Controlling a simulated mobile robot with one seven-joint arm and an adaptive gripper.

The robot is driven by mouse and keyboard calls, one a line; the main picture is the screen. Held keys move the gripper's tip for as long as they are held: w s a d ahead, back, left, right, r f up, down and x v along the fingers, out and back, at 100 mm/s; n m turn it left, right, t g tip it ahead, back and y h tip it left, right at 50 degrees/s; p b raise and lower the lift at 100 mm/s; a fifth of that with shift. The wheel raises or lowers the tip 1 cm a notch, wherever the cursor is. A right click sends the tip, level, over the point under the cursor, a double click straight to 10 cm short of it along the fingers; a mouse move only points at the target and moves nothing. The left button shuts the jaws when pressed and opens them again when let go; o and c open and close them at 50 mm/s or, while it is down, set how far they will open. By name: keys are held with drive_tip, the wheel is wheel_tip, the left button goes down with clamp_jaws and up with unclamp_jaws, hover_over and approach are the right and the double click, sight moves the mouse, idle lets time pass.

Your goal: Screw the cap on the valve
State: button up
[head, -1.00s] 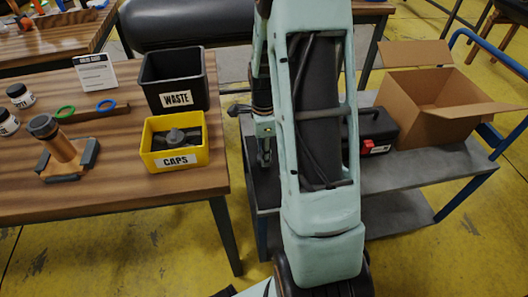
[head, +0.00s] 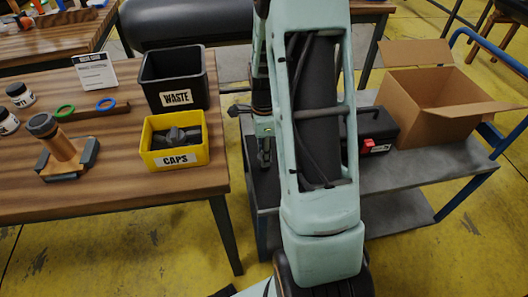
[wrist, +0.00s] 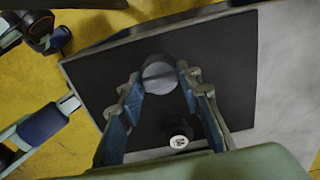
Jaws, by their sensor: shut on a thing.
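My gripper (head: 265,157) hangs over the grey cart in the head view. The wrist view shows its blue-sided fingers (wrist: 166,88) shut on a dark round piece with a grey disc-like face (wrist: 159,77); it looks like a cap, but I cannot tell for sure. The head view does not show the held piece clearly. The yellow CAPS bin (head: 174,160) holds dark grey caps (head: 178,139).
The black WASTE bin (head: 176,98) stands behind the CAPS bin. Blue and green rings lie near a wooden strip. In the wrist view, a dark mat (wrist: 235,70) lies below, with a small pale-topped round thing (wrist: 178,139). A toolbox (head: 375,132) and cardboard box (head: 430,105) occupy the cart.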

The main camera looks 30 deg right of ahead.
drive_tip(key=m+p, duration=0.1)
drive_tip(key=m, duration=0.2)
drive_tip(key=shift+r+m, duration=0.1)
drive_tip(key=shift+m, duration=0.2)
drive_tip(key=shift+f+m+p, duration=0.2)
drive_tip(key=shift+m+p, duration=0.45)
drive_tip(key=shift+m, duration=0.45)
drive_tip(key=shift+r+m+p, duration=0.3)
drive_tip(key=shift+m+p, duration=0.8)
drive_tip(key=m+p, duration=0.1)
drive_tip(key=m, duration=0.1)
drive_tip(key=shift+f+m+p, duration=0.1)
drive_tip(key=shift+m+p, duration=0.2)
drive_tip(key=shift+p, duration=0.1)
drive_tip(key=shift+f+m, duration=0.2)
drive_tip(key=shift+m, duration=0.3)
